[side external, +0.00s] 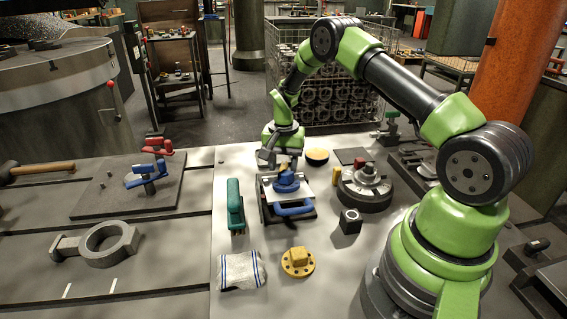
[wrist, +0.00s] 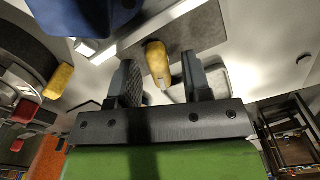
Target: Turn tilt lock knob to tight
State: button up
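My gripper (side external: 279,162) points down just behind the tilting fixture (side external: 265,214), which carries a blue valve casting (side external: 287,181) on a pale plate. A blue handle (side external: 295,209) runs along the fixture's front. In the wrist view my gripper (wrist: 160,80) is open, with its two dark fingers well apart. An elongated yellow knob-like piece (wrist: 158,60) shows in the gap between them, touching neither finger that I can see. It may be the tilt lock knob; I cannot tell. The fixture's far side is hidden in the side view.
A round grey table with a red block (side external: 364,168) and a yellow block (side external: 337,179) stands right of the fixture. A green tool (side external: 235,207) lies left. A yellow dish (side external: 317,155) is behind. A folded cloth (side external: 241,270) and yellow flange (side external: 298,262) lie in front.

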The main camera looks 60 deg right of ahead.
notch_tip(320, 180, up, 10)
dwell(0.6)
notch_tip(320, 180, up, 7)
jog(key=n+t, duration=0.1)
jog(key=n, duration=0.1)
send_over(283, 165)
jog(key=s+a, duration=0.1)
jog(key=a, duration=0.3)
jog(key=s+a+r+n+t, duration=0.2)
jog(key=s+a+r, duration=0.4)
jog(key=r, duration=0.2)
jog(key=s+a+r+n+t+y, duration=0.1)
jog(key=s+a+n+t, duration=0.1)
jog(key=s+a, duration=0.2)
jog(key=s+a+r+n+t+y, duration=0.1)
jog(key=s+a+r+n+t, duration=0.1)
jog(key=s, duration=0.9)
jog(key=shift+a+r+n, duration=0.15)
jog(key=shift+a+n, duration=0.45)
jog(key=shift+a, duration=0.25)
